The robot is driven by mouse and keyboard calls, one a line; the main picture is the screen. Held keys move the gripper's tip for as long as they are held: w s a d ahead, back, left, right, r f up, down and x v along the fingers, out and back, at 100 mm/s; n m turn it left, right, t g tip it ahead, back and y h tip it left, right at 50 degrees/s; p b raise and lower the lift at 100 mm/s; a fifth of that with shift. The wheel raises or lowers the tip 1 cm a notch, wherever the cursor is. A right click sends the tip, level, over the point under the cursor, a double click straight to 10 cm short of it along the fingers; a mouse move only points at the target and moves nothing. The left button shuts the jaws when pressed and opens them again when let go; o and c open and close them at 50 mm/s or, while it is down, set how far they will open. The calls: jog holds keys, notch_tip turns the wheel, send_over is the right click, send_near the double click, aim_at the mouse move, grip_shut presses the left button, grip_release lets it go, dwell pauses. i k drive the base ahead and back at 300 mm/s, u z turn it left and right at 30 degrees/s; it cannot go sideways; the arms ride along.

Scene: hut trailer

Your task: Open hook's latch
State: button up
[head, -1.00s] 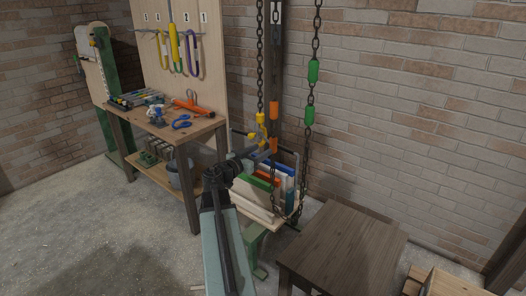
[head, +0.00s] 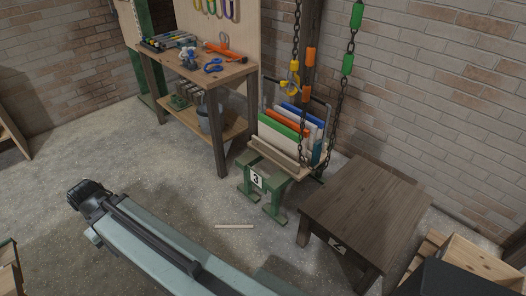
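A yellow hook (head: 291,84) hangs on a chain near the brick wall, just above a rack of coloured boards. It is small in the picture, and I cannot tell whether its latch is open or shut. My gripper (head: 82,192) is at the far left end of my arm, over the bare floor. It is well apart from the hook. Its dark fingers are too small and dark to show whether they are open or shut, and no held object shows.
The board rack (head: 283,155) sits on a green stand marked 3 (head: 256,181). A wooden workbench (head: 190,65) with tools stands behind to the left. A dark wooden table (head: 368,205) stands at the right. A pale strip (head: 234,226) lies on open floor.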

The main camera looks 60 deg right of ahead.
aim_at(283, 83)
jog(key=z, duration=1.65)
